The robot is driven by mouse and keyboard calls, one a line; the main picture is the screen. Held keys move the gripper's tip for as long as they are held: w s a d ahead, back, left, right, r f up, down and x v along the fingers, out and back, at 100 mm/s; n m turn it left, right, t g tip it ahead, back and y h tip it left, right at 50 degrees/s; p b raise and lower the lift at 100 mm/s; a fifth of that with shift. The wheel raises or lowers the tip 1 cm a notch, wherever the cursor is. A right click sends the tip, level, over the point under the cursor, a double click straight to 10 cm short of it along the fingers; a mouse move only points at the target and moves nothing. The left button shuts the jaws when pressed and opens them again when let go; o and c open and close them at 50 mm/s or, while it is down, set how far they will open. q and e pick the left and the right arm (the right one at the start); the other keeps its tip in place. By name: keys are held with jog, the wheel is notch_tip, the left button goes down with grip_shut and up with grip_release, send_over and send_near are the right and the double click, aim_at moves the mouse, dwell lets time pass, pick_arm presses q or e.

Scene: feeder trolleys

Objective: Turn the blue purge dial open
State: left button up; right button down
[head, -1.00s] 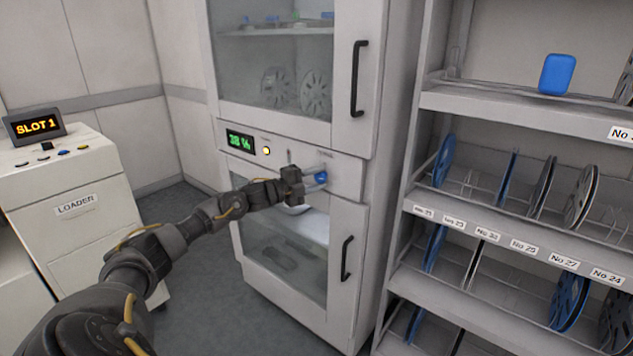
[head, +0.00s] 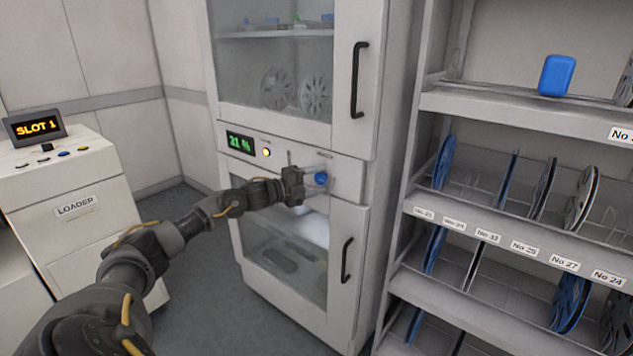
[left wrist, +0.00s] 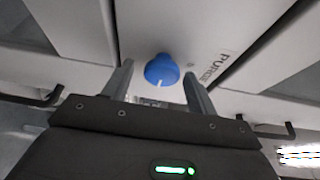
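The blue purge dial (head: 320,178) sits on the panel between the cabinet's upper and lower doors. In the left wrist view the dial (left wrist: 161,70) shows a white pointer mark, with the PURGE label beside it. My left gripper (head: 312,180) is in front of the panel, its fingers pointing at the dial. In the left wrist view my left gripper (left wrist: 158,82) is open, with one finger on each side of the dial and visible gaps between. My right gripper is not in view.
The cabinet's green display (head: 240,143) reads 21 %, beside a lit yellow button (head: 267,152). Black door handles (head: 357,78) stick out above and below the panel. A reel shelf (head: 530,120) stands close on the right. A loader (head: 75,190) stands at left.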

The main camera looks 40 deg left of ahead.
pick_arm(q)
jog(key=b+v, duration=0.2)
jog(key=v, duration=0.8)
jog(key=shift+s+a, duration=0.15)
jog(key=shift+s, duration=0.25)
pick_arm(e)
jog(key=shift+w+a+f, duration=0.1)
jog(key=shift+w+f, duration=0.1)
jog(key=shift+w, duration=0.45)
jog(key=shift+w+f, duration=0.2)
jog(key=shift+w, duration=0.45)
